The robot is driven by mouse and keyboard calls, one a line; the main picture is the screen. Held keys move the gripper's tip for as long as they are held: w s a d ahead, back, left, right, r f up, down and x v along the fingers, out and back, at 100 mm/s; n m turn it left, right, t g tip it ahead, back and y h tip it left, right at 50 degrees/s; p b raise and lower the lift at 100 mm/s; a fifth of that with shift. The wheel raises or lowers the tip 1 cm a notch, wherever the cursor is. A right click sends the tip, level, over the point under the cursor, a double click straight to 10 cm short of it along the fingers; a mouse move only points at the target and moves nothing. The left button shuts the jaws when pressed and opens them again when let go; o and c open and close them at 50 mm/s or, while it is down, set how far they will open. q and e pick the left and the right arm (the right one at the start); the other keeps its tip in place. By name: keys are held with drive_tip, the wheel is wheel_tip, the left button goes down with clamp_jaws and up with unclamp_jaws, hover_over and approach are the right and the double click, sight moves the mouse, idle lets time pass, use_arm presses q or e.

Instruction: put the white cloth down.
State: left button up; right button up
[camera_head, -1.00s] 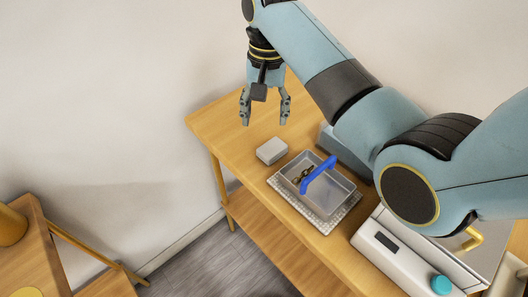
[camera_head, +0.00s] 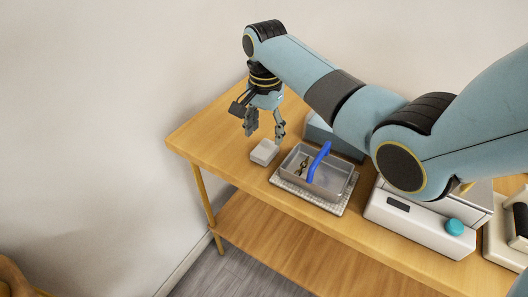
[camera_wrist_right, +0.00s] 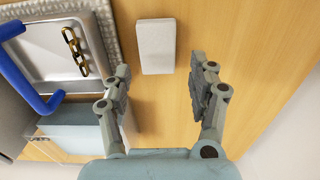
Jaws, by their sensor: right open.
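The white cloth (camera_head: 264,152) is a small folded block lying flat on the wooden table, just left of the grey tray. It also shows in the right wrist view (camera_wrist_right: 156,46), ahead of my fingers and apart from them. My right gripper (camera_head: 265,138) is open and empty, pointing down above and just behind the cloth. In the right wrist view its two fingers (camera_wrist_right: 158,85) stand wide apart with bare table between them. My left gripper is not in view.
The grey tray (camera_head: 338,190) sits on a speckled mat (camera_head: 313,199), holding a gold chain (camera_head: 302,167), with a blue handle (camera_head: 319,161) across it. A blue-grey box stands behind it. A white machine (camera_head: 428,228) with a teal knob stands at right. The table's left end is clear.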

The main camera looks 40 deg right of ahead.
sight(266, 148)
drive_tip(key=f, duration=0.4)
drive_tip(key=shift+s, duration=0.2)
drive_tip(key=shift+f, duration=0.5)
drive_tip(key=shift+c, duration=0.8)
drive_tip(key=c, duration=0.5)
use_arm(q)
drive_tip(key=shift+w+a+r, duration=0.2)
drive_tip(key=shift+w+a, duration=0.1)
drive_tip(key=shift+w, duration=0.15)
use_arm(e)
drive_tip(key=c, duration=0.4)
